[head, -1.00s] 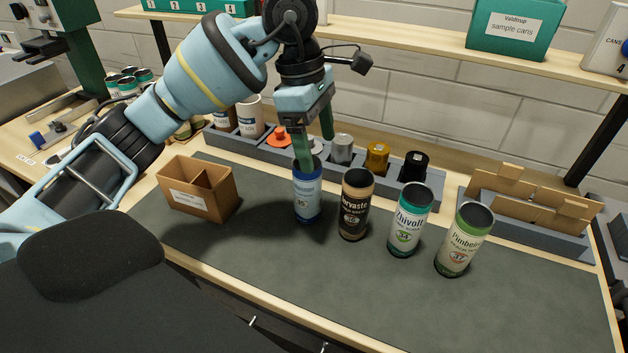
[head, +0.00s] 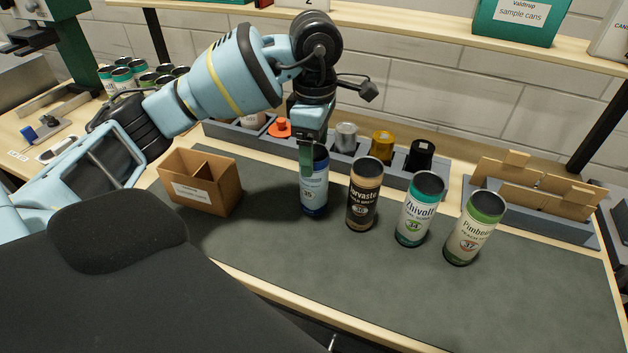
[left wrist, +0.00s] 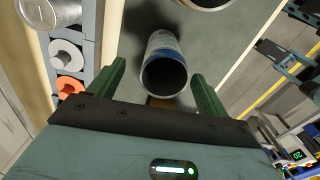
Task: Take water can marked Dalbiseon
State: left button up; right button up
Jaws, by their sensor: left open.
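A blue and white can (head: 316,193) stands upright on the dark mat, leftmost in a row of cans. It shows the number 35; its name is not readable, as a finger covers part of the label. My left gripper (head: 308,162) is open at this can, with one green finger in front of its upper part. In the left wrist view the can (left wrist: 165,72) lies between the two spread fingers of the left gripper (left wrist: 162,82), with a gap at each side. I cannot tell whether either finger touches it. My right gripper is not in view.
Close to the right stand a black-and-tan can (head: 363,197), a teal-topped Zhivolt can (head: 416,212) and a green-topped Pimbe... can (head: 474,232). A brown box (head: 208,190) is at left. A grey rack (head: 345,163) runs behind. The front mat is clear.

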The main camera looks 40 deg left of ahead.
aim_at(315, 169)
pick_arm(q)
jog(key=shift+s+d+f+p, duration=0.1)
jog(key=shift+s+f+p, duration=0.05)
jog(key=shift+f, duration=1.15)
jog(key=shift+s+d+f+p, duration=0.1)
jog(key=shift+f+p, duration=0.05)
jog(key=shift+f, duration=1.1)
jog(key=c, duration=1)
jog(key=shift+c, duration=0.2)
jog(key=shift+r, duration=0.5)
notch_tip(315, 169, up, 2)
jog(key=shift+r, duration=0.15)
jog(key=s+d+r, duration=0.1)
jog(key=s+d, duration=0.1)
jog(key=s, duration=0.5)
jog(key=s+d, duration=0.3)
jog(key=s, duration=0.5)
jog(key=shift+r+b, duration=0.35)
jog(key=shift+b, duration=0.05)
